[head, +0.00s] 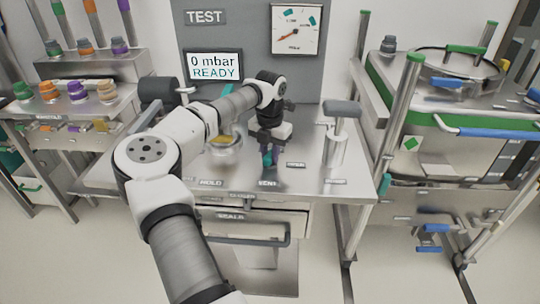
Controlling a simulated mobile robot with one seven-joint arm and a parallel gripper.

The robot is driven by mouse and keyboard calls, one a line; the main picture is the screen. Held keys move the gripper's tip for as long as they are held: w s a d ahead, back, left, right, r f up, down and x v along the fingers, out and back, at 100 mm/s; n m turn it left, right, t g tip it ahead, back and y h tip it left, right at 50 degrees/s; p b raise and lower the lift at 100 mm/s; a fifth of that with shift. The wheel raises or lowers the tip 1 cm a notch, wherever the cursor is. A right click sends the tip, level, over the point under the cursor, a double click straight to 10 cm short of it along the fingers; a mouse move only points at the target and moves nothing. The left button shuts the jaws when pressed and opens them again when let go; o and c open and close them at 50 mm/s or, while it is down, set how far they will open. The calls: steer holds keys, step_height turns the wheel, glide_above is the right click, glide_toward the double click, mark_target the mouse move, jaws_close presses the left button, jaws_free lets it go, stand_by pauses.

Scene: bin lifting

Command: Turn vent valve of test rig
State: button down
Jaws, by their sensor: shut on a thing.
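The test rig is a steel bench (318,180) with a grey back panel marked TEST. Its display (213,66) reads 0 mbar READY, and a round-scale gauge (296,30) with a red needle is mounted to the right. My gripper (269,152) points down at the front middle of the bench, above a label that seems to read VENT. It is shut on a small teal part, the vent valve handle (267,160). The fingers hide most of the valve, so its angle is hard to tell.
A clear round vessel (222,142) with something yellow stands left of my gripper. A grey-topped post (341,130) stands to the right. A drawer handle (240,238) juts out below. A steel cart (440,140) is at right, shelves with coloured caps at left.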

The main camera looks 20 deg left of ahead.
mark_target(269, 154)
steer(key=n+b, duration=0.1)
steer(key=n, duration=0.3)
steer(key=shift+n, duration=0.3)
stand_by(0.3)
steer(key=c, duration=1.2)
jaws_free()
steer(key=shift+c, duration=0.2)
step_height(269, 154, up, 14)
steer(key=b, duration=0.2)
steer(key=shift+s+f, duration=0.1)
steer(key=shift+f, duration=0.05)
